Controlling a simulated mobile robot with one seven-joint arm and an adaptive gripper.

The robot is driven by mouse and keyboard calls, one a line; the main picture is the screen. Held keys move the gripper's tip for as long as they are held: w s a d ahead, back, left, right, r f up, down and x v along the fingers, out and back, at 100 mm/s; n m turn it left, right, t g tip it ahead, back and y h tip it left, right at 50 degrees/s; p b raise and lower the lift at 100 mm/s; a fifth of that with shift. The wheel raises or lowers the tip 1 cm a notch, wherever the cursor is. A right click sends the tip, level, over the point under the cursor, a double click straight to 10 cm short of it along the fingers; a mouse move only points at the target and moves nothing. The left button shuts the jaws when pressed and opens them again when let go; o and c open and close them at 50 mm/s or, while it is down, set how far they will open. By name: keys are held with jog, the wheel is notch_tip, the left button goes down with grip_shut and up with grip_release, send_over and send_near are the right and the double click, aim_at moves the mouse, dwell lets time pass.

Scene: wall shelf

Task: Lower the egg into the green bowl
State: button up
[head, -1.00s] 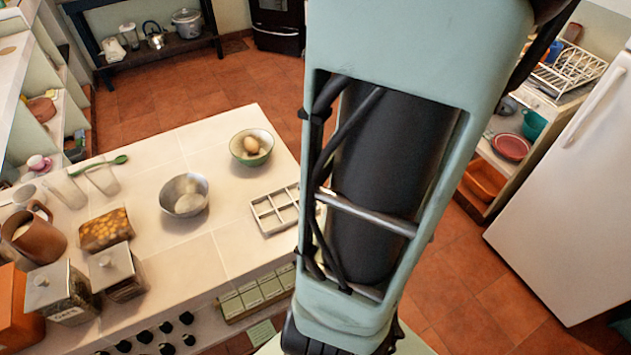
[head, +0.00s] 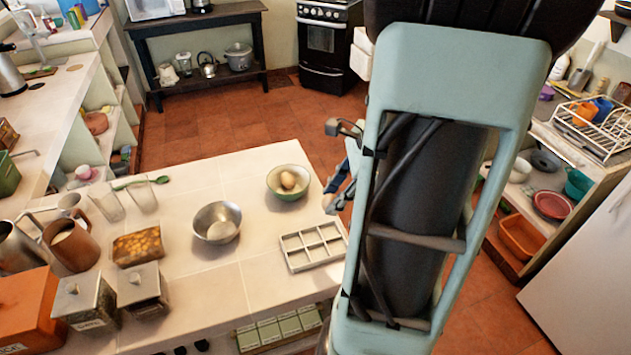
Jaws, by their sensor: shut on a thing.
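The green bowl (head: 287,195) stands upright near the far right corner of the white tiled counter. A brown egg (head: 289,180) shows inside it; I cannot tell whether there is more than one. My gripper (head: 334,166) shows only in part, past the left edge of my arm, to the right of the green bowl and apart from it in the picture. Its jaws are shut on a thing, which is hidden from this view. A pale egg (head: 223,231) lies in the metal bowl (head: 208,216) to the left.
A white divided tray (head: 312,247) lies in front of the green bowl. Glasses, a green spoon (head: 140,183), a brown mug (head: 70,245), a box of orange-brown pieces (head: 138,246) and lidded canisters (head: 142,290) crowd the counter's left. The counter between the bowls is clear.

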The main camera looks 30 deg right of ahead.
jog(key=w+d+f, duration=0.1)
jog(key=w+f, duration=0.1)
jog(key=w, duration=0.9)
jog(key=w+d+f, duration=0.1)
jog(key=w+f, duration=0.2)
jog(key=w, duration=0.8)
jog(key=shift+d, duration=0.3)
jog(key=shift+w+a, duration=0.15)
jog(key=shift+w, duration=0.05)
jog(key=shift+w+a, duration=0.1)
jog(key=shift+a, duration=0.05)
jog(key=shift+f+b, duration=1.75)
jog(key=shift+f, duration=0.95)
jog(key=shift+f+b, duration=1.25)
jog(key=shift+f, duration=0.65)
